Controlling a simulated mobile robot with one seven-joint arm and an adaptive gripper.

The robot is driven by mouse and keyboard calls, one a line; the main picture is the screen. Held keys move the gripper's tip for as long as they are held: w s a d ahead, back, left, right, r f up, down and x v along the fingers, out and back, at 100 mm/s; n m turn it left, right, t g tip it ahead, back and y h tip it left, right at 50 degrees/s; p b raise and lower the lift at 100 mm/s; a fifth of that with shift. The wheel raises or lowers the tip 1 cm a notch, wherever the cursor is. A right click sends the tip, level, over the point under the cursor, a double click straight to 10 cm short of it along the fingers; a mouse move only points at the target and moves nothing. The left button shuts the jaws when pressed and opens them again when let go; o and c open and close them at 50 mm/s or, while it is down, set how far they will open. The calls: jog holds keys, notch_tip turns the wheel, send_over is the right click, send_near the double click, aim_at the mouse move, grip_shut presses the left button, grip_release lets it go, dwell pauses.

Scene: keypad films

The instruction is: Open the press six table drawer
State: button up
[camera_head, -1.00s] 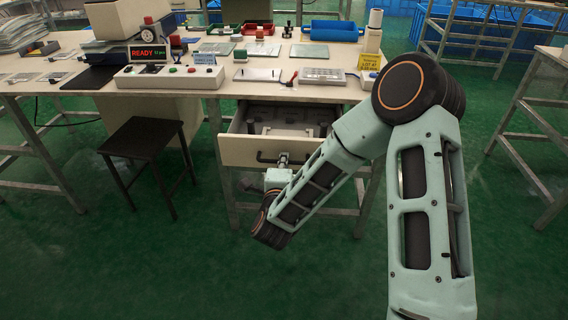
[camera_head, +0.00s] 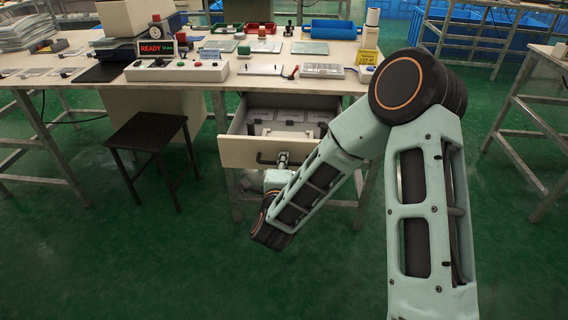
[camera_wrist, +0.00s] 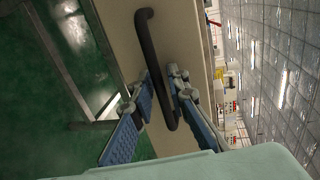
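The press six table drawer (camera_head: 240,151) stands pulled out under the front edge of the work table, its grey divided inside (camera_head: 285,122) showing. Its cream front carries a dark bar handle, seen large in the wrist view (camera_wrist: 148,40). My gripper (camera_wrist: 164,92) has one finger on each side of the handle and is closed on it. In the head view my gripper (camera_head: 283,160) is small at the drawer front, partly hidden by my wrist and arm.
The table top (camera_head: 330,84) holds a READY sign (camera_head: 157,48), a button box (camera_head: 178,71), trays and a yellow label (camera_head: 367,57). A black stool (camera_head: 147,131) stands left of the drawer. Green floor in front is clear.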

jog(key=shift+s, duration=0.1)
jog(key=v, duration=0.7)
jog(key=shift+s, duration=0.2)
jog(key=shift+r, duration=0.1)
